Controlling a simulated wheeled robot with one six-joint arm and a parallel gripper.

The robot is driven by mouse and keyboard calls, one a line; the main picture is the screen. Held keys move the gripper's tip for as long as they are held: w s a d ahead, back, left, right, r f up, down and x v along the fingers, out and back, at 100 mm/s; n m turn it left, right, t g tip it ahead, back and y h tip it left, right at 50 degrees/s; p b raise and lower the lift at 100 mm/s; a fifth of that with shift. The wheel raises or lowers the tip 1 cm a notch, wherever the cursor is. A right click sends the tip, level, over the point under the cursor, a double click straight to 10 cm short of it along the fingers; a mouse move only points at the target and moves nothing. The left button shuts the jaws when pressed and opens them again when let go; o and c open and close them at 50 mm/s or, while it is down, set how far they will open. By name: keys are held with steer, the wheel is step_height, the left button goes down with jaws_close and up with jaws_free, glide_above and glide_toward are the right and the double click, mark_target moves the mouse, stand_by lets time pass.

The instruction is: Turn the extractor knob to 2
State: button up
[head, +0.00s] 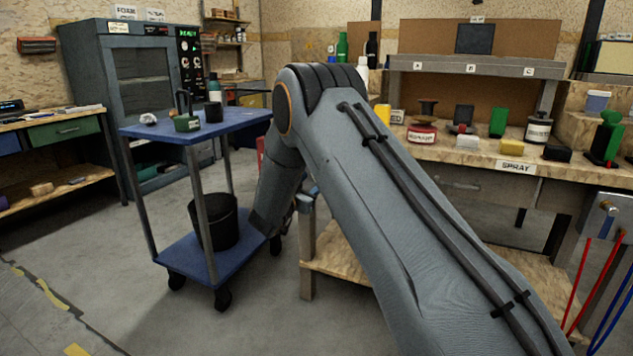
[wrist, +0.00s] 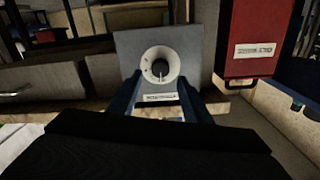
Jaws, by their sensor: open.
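The extractor knob (wrist: 160,67) is a small dark knob in the middle of a white round dial (wrist: 146,64) on a grey panel (wrist: 127,45), seen in the wrist view. A light mark shows at the knob's lower side, but the dial numbers are too small to read. A white label sits below the dial. My gripper (wrist: 159,82) is open, its two dark fingers pointing at the panel, one on each side of the dial's lower part. The gap between them looks empty; whether they touch the panel is unclear.
A red box (wrist: 256,35) with a white label hangs right of the panel. In the head view, a blue trolley (head: 165,128) stands left of my arm. A workbench (head: 470,152) with several bottles and blocks stands behind. Open floor (head: 110,270) lies at the left.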

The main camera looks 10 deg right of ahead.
steer(key=shift+b+x, duration=0.35)
steer(key=shift+x, duration=2.2)
steer(key=c, duration=1.1)
steer(key=shift+o, duration=0.2)
steer(key=shift+m, duration=0.4)
steer(key=shift+f+m+b, duration=0.15)
steer(key=shift+m+b, duration=0.4)
steer(key=shift+m, duration=3.15)
steer(key=shift+f+m+b, duration=0.1)
steer(key=shift+m+b, duration=0.45)
steer(key=shift+m, duration=3.15)
